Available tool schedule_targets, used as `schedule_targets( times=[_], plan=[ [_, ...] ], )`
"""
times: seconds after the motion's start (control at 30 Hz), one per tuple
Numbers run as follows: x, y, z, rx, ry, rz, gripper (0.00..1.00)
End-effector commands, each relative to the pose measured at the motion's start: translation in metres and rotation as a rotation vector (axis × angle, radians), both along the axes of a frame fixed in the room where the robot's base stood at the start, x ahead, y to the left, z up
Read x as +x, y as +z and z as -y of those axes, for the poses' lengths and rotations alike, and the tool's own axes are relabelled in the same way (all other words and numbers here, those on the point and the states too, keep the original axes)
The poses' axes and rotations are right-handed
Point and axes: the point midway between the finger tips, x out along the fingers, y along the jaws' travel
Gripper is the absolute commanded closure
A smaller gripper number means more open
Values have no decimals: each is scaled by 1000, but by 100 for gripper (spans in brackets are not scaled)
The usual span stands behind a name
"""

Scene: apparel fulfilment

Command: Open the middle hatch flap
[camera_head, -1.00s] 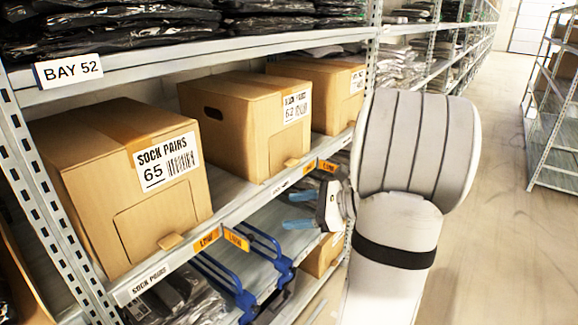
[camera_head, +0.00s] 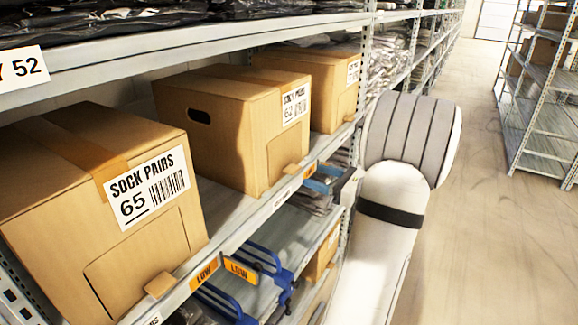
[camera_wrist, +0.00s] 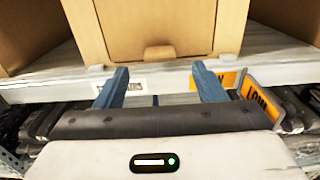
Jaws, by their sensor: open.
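The middle sock box (camera_head: 235,125), labelled 62, stands on the shelf between two similar boxes. Its hatch flap (camera_head: 288,150) is a closed cut panel low on the front, with a small tab (camera_head: 292,169) at the bottom edge. In the wrist view a box front fills the top, with its closed flap (camera_wrist: 165,22) and jutting tab (camera_wrist: 158,52); by the neighbours and shelf labels it appears to be the middle box. My gripper (camera_wrist: 160,85) is open and empty, below and short of the tab, its fingers spread to either side.
The shelf's front edge (camera_wrist: 60,83) lies between gripper and box. An orange LOW sign (camera_wrist: 262,98) juts out close to the right finger. Box 65 (camera_head: 100,200) stands at the left, another box (camera_head: 325,85) at the right. The aisle floor (camera_head: 470,220) is clear.

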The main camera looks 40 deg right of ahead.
Motion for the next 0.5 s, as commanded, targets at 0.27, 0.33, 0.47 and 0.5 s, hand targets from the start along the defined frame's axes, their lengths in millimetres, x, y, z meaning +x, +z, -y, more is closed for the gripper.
schedule_targets(
  times=[0.27,0.33,0.47,0.5],
  plan=[
    [42,1,-19,-1,6,0,36],
    [51,0,-22,-2,5,0,36],
    [62,0,-26,-1,4,0,36],
    [64,0,-27,-1,4,0,36]
  ],
)
